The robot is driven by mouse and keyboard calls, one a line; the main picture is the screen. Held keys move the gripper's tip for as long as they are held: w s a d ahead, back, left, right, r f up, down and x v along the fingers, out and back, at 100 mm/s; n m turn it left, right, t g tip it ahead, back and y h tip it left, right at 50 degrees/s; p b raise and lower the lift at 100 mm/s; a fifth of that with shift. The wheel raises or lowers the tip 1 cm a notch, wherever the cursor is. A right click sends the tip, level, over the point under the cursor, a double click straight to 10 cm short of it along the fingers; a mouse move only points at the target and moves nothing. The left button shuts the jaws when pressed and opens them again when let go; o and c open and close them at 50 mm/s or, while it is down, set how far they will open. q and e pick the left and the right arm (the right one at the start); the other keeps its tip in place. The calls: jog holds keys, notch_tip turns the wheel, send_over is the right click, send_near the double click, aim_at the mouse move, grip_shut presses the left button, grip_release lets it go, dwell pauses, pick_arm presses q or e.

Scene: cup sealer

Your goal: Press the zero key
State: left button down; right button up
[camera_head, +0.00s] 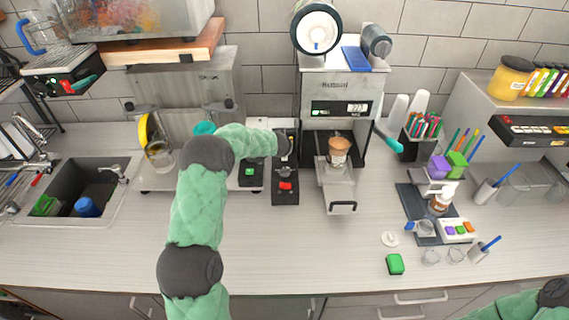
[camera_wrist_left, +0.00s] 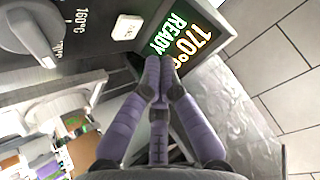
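A small white key (camera_wrist_left: 127,27) with lettering too blurred to read sits on a dark panel in the left wrist view. Beside it a lit display (camera_wrist_left: 175,42) reads 170° READY. My left gripper (camera_wrist_left: 156,80) has its two purple fingers together, with nothing between them. The fingertips appear in front of the display's lower edge, to the lower right of the white key; I cannot tell whether they touch. In the head view my left arm reaches over the counter toward the dark control boxes, and its fingers are hard to make out there. My right gripper is outside the frames.
A grey dial (camera_wrist_left: 35,35) marked 160°C is beside the key. In the head view a box with a red button (camera_head: 286,186) and one with a green button (camera_head: 249,172) stand left of the sealing machine (camera_head: 340,82), which holds a brown cup (camera_head: 339,147). The front counter is mostly clear.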

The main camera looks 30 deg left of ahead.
aim_at(284, 159)
pick_arm(q)
jog(key=shift+f+b, duration=0.4)
jog(key=shift+f, duration=0.65)
jog(key=shift+f, duration=0.15)
dwell(0.6)
jog(key=shift+f, duration=0.2)
jog(key=shift+s+f, duration=0.1)
jog(key=shift+f, duration=0.4)
dwell(1.0)
jog(key=shift+r+p, duration=0.8)
jog(key=shift+p, duration=0.45)
